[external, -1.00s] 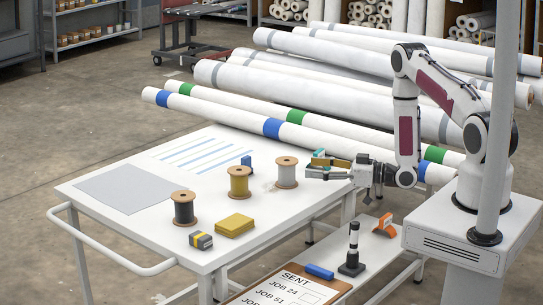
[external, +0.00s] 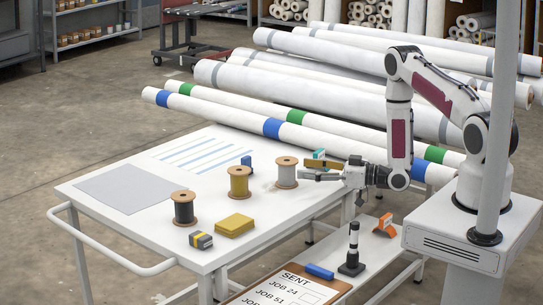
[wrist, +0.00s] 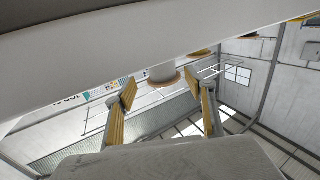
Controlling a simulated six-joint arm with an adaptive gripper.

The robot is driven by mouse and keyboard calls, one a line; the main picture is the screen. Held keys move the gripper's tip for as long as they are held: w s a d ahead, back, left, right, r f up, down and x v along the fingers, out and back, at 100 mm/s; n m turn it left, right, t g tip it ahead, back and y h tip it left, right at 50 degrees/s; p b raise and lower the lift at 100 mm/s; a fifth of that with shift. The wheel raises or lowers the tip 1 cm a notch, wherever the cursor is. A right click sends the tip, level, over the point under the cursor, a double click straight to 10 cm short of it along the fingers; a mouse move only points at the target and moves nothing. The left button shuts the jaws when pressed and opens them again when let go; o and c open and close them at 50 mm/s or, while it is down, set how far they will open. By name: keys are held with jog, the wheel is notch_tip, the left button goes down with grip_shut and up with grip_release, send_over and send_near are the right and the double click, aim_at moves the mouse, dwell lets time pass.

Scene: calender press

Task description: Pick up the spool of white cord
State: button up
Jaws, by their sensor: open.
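The spool of white cord (external: 287,173) stands upright on the white table near its right side, with wooden end discs. My gripper (external: 306,170) comes in from the right, its fingers roughly level and pointing at the spool. The fingers are apart, with nothing held between them. In the wrist view my gripper (wrist: 168,92) shows two open yellow-padded fingers, and the pale spool (wrist: 163,76) appears upside down in the gap beyond them. Whether a fingertip touches the spool cannot be told.
A yellow spool (external: 239,183) and a black spool (external: 184,208) stand to the left. A teal block (external: 319,153) is close behind my gripper. A blue item (external: 246,161), yellow pads (external: 235,225) and a grey-yellow block (external: 201,240) lie on the table (external: 150,225).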

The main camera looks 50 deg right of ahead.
aim_at(292, 167)
dwell(0.3)
jog(key=shift+x, duration=0.95)
jog(key=shift+a+x, duration=0.2)
jog(key=shift+x, duration=1.45)
jog(key=shift+s, duration=0.1)
jog(key=c, duration=1.3)
